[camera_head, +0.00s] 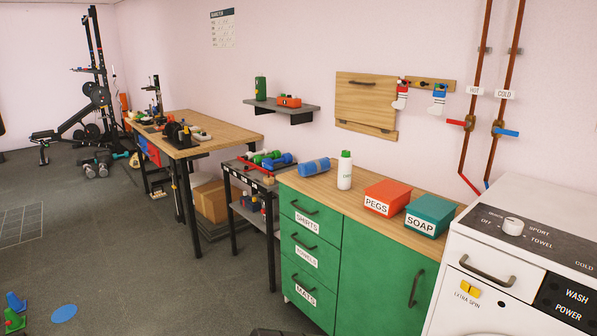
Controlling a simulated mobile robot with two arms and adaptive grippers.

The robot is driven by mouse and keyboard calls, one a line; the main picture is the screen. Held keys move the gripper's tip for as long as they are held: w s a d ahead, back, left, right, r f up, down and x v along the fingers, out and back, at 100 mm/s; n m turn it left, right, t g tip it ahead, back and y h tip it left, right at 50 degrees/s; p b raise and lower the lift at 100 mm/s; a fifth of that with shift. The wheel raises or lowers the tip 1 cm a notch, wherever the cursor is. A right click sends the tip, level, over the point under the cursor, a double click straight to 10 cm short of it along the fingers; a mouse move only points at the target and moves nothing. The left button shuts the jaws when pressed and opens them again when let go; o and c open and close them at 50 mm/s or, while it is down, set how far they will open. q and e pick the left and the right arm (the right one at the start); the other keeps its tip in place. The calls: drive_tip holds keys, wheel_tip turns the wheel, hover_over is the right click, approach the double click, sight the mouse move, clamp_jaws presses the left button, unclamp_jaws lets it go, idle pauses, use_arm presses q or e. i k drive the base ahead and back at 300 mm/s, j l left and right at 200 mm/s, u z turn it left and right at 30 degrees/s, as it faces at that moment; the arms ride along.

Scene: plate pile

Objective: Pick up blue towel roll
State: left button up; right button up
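The blue towel roll (314,167) lies on its side near the left end of the wooden countertop (330,187), on top of the green cabinet (372,275). A white bottle with a green cap (345,172) stands upright just to its right, with a small gap. Nothing covers the roll. Neither of my grippers can be made out in the head view.
A red PEGS box (388,194) and a teal SOAP box (430,214) sit farther right, before the white washing machine (530,265). A dumbbell rack (255,180) stands left of the cabinet. Floor (150,270) in front is mostly clear.

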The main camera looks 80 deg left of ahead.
sight(308, 168)
drive_tip(key=u, duration=2.65)
drive_tip(key=i+z, duration=0.1)
drive_tip(key=i, duration=0.6)
drive_tip(key=i+j+z, duration=0.1)
drive_tip(key=i, duration=0.55)
